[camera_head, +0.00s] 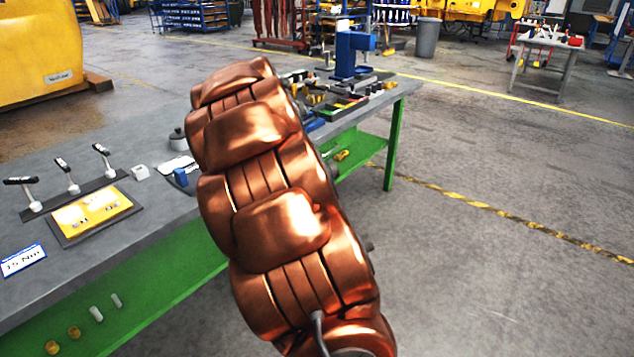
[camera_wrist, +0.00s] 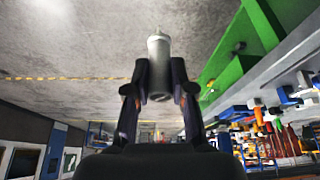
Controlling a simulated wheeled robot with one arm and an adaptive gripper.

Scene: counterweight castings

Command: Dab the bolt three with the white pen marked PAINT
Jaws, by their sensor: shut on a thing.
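In the wrist view my gripper (camera_wrist: 159,74) is shut on a pale grey-white cylinder with a narrow tip (camera_wrist: 158,48), which looks like the white pen. Its tip points up in the picture, and no PAINT marking is readable. In the head view my gripper and the pen are hidden behind my arm. A yellow plate (camera_head: 72,222) lies in a dark tray on the grey table, with small dark details on it. I cannot tell whether these are bolts, or which is bolt three.
Behind the plate, a dark strip (camera_head: 50,204) carries three upright black-handled pieces. A "15 Nm" sign (camera_head: 24,260) lies in front on the grey table (camera_head: 150,225). A blue press (camera_head: 354,52) and trays stand at the far end.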

